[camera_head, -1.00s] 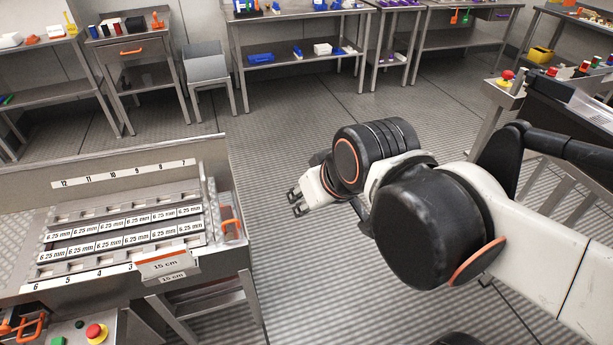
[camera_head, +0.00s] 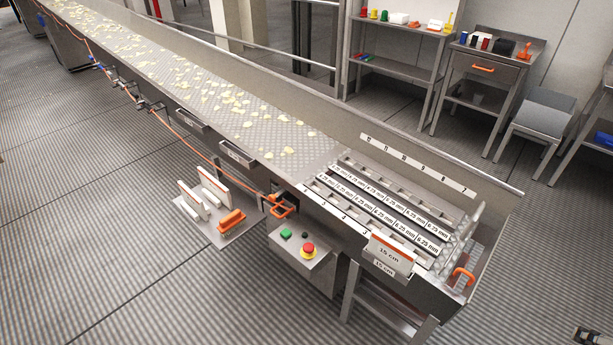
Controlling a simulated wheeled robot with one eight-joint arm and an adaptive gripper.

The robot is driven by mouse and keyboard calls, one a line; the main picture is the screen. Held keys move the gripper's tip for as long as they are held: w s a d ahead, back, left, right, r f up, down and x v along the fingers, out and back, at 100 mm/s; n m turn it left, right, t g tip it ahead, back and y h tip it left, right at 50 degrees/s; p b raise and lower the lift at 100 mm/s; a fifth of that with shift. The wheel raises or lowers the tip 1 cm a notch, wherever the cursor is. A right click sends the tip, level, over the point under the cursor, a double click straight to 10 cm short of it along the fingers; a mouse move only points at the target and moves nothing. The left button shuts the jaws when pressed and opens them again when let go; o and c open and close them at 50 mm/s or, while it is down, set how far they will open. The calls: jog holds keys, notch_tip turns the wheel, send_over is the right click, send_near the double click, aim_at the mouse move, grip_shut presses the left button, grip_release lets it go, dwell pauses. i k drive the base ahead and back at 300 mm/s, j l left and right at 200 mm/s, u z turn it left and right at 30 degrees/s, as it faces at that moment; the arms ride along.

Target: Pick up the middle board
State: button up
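A white board marked 15 cm (camera_head: 391,253), with an orange top edge, hangs at the front of the conveyor's slotted end. I cannot tell which is the middle board. My gripper (camera_head: 581,337) shows only in the bottom right corner, partly cut off. Its fingers look apart and empty, far from the boards.
The long conveyor (camera_head: 230,110) with scattered chips runs to the upper left. A control box (camera_head: 300,262) with a red stop button stands below the slotted end. The floor in front is clear.

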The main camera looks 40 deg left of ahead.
aim_at(197, 204)
jog(key=u, duration=2.35)
